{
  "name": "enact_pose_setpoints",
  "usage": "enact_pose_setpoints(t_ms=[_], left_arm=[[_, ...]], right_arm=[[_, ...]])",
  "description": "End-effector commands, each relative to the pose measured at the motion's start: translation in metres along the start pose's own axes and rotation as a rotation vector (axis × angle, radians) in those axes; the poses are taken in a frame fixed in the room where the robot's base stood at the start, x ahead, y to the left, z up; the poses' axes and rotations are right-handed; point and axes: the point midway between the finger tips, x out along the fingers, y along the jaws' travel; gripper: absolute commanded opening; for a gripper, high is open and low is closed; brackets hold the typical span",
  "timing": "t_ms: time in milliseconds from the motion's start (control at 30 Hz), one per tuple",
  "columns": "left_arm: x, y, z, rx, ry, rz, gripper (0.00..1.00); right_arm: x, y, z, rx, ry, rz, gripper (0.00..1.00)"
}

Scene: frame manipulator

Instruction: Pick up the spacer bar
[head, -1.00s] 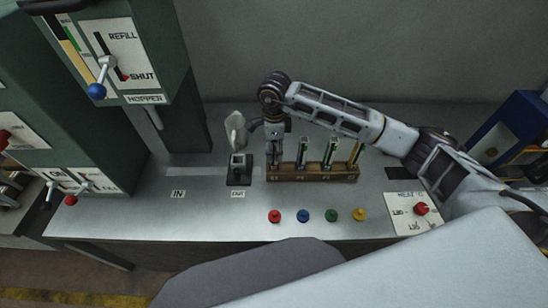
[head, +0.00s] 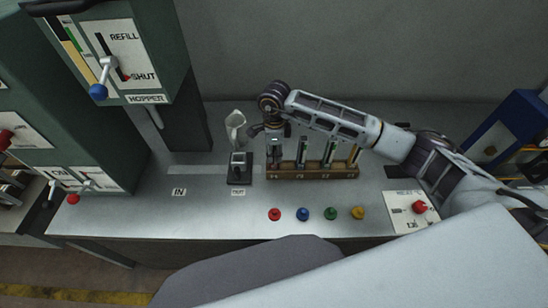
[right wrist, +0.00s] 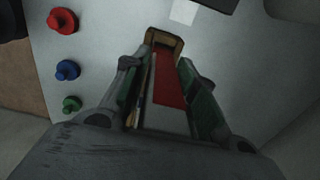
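A brown rack (head: 312,173) holds several upright thin bars. A dark bar with a green edge (head: 302,153) and a similar bar (head: 329,152) stand in its middle, and a yellowish bar (head: 353,155) at its right. I cannot tell which is the spacer bar. My right gripper (head: 274,158) points down at the rack's left end and hides that slot. In the right wrist view its fingers (right wrist: 168,95) stand apart, with a flat red and pale piece (right wrist: 170,85) between them. I cannot tell if they touch it. My left gripper is not in view.
Red (head: 274,214), blue (head: 303,214), green (head: 330,213) and yellow (head: 358,213) knobs line the bench front. A small dark stand (head: 239,172) is close left of the rack. The hopper box (head: 150,60) is at the upper left.

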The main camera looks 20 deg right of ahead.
Motion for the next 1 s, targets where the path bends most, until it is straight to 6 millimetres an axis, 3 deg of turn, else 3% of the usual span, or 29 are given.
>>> enact_pose_setpoints(t_ms=[200, 667, 1000], left_arm=[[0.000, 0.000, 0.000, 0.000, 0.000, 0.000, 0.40], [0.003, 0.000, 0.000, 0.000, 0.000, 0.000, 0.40], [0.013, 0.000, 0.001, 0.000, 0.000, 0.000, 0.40]], right_arm=[[0.000, 0.000, 0.000, 0.000, 0.000, 0.000, 0.00], [-0.010, -0.001, 0.000, 0.000, -0.002, -0.001, 0.00], [-0.051, -0.001, 0.000, 0.000, -0.002, -0.004, 0.00]])
